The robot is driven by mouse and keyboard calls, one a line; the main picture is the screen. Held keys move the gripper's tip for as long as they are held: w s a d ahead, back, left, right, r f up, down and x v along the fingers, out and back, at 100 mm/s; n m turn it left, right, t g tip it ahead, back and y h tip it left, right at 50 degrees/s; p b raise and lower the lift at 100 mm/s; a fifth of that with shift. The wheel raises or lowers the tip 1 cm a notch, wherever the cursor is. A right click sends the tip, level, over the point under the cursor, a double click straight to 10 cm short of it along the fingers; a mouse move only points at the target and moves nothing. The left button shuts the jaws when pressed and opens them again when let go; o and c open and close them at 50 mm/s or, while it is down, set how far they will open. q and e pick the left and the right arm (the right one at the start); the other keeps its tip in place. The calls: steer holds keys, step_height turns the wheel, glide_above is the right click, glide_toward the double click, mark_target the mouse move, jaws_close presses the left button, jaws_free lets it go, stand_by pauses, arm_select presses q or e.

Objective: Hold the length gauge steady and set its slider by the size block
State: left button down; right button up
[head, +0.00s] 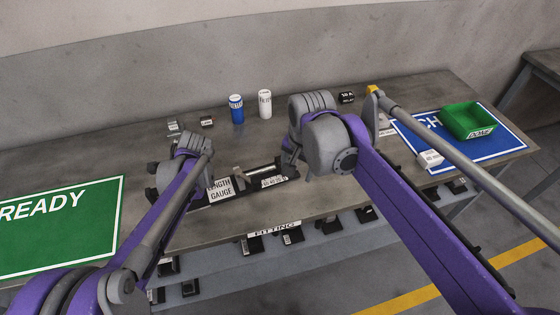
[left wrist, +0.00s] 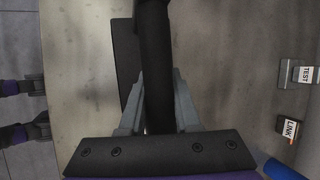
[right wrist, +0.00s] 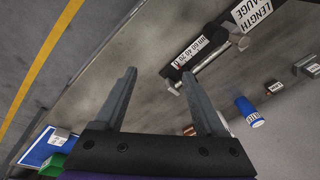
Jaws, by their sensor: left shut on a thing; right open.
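The length gauge (head: 222,188) lies near the table's front edge, a dark bar with a white name label and a scale label; its labelled side also shows at the top of the right wrist view (right wrist: 202,48). A grey metal piece, apparently the slider (head: 240,173), stands on the bar. My left gripper (head: 165,178) is shut on a black bar (left wrist: 155,60) at the gauge's left end. My right gripper (right wrist: 160,85) is open and empty, above the table near the gauge's right end. I cannot tell which small block is the size block.
Small blocks labelled TEST (left wrist: 302,74) and LINK (left wrist: 288,127) stand behind the gauge. A blue can (head: 236,108) and white can (head: 265,104) stand at the back. A green READY sheet (head: 60,225) lies left. A green tray (head: 470,122) sits on a blue sheet (head: 500,153) at right.

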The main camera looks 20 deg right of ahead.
mark_target(280, 164)
steer(key=w+m+g, duration=0.2)
steer(key=w+m, duration=0.6)
steer(key=w, duration=0.5)
steer(key=f, duration=1.2)
steer(key=shift+a+f, duration=0.2)
steer(key=shift+a, duration=0.05)
jaws_close()
